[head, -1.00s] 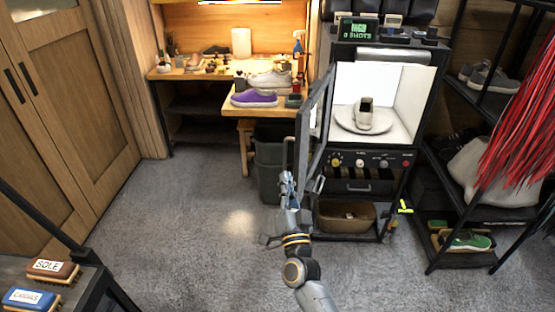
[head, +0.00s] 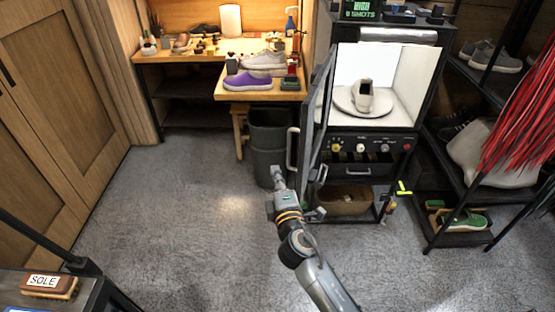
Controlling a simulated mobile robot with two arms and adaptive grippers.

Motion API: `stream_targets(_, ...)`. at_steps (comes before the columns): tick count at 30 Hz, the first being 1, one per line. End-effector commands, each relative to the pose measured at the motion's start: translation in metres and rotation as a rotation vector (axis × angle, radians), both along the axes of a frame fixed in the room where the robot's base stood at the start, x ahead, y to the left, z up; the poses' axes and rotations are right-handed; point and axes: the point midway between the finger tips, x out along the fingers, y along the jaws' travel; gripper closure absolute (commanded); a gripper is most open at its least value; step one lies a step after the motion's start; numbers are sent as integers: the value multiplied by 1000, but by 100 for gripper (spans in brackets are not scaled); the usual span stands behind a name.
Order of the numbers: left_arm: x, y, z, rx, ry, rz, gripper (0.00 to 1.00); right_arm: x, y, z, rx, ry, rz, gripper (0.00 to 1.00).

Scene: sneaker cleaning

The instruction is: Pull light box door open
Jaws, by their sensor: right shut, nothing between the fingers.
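The light box (head: 428,85) stands right of centre with a bright white interior. A pale shoe (head: 364,98) sits on a round turntable (head: 385,112) inside it. Its dark-framed door (head: 314,135) is swung open, sticking out toward me at the opening's left side and seen nearly edge-on. A pale vertical handle (head: 292,148) is on the door's outer, left side. My right gripper (head: 277,173) is shut and empty, low and just left of the handle in the picture. I see no grip on the handle. My left gripper is out of view.
A grey bin (head: 270,135) stands behind the gripper, beside a workbench (head: 262,96) with shoes on it. A shoe rack (head: 455,215) is at the right. A cart with a SOLE brush (head: 48,285) is at bottom left. The left floor is clear.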

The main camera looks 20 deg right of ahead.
Motion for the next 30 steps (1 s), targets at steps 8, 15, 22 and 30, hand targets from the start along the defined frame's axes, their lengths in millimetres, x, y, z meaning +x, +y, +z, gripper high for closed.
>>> stream_targets(8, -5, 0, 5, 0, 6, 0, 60, 51, -3, 3, 3, -2, 1, 100)
stream_targets(15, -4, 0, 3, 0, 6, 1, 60, 98, -7, 1, 3, 0, 1, 100)
stream_targets(22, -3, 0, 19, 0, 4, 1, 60, 82, -36, 2, 4, 1, 2, 100)
stream_targets(30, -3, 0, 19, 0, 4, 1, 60, 79, -42, 0, 5, 0, 4, 100)
